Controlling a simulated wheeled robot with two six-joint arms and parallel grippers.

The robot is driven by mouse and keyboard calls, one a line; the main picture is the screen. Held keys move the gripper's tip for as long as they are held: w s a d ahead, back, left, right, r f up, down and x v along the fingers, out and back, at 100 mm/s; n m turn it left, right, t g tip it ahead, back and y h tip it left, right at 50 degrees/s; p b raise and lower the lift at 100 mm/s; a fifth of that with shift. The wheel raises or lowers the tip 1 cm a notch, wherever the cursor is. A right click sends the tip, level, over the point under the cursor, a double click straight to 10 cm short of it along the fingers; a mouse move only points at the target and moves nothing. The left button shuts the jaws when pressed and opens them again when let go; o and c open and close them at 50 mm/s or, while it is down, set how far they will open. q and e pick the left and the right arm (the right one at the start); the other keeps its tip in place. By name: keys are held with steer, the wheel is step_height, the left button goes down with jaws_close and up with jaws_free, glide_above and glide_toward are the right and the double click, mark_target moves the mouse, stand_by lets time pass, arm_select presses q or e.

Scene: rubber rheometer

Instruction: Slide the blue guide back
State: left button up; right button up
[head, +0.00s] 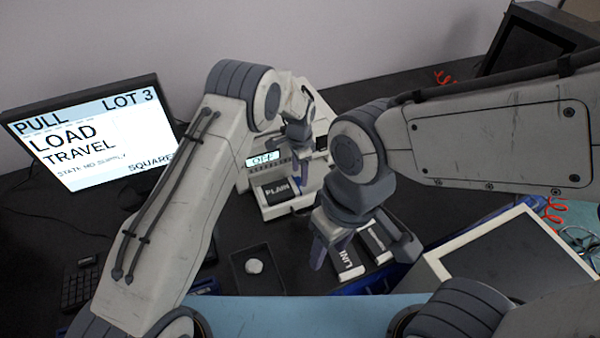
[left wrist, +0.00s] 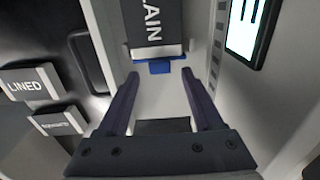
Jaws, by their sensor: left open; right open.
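A small blue piece, likely the blue guide (left wrist: 160,67), shows in the left wrist view at the edge of a dark block marked PLAIN (left wrist: 155,25). In the head view the PLAIN block (head: 278,191) sits at the front of the white machine (head: 290,206); I cannot make out the blue piece there. My left gripper (head: 300,172) is open over the machine. In the left wrist view its fingertips (left wrist: 159,76) stand either side of the blue piece, with gaps; contact cannot be told. My right gripper (head: 362,248) is open and empty above dark blocks.
A block marked LINED (left wrist: 32,82) and another labelled block (left wrist: 60,122) stand beside the machine. The machine's display (head: 263,159) reads OFF. A monitor (head: 90,130) stands left; a white-framed panel (head: 515,255) lies right.

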arm_select(q)
steer(key=shift+f, duration=1.05)
steer(key=shift+c, duration=0.3)
jaws_close()
steer(key=shift+d, duration=0.1)
stand_by(0.3)
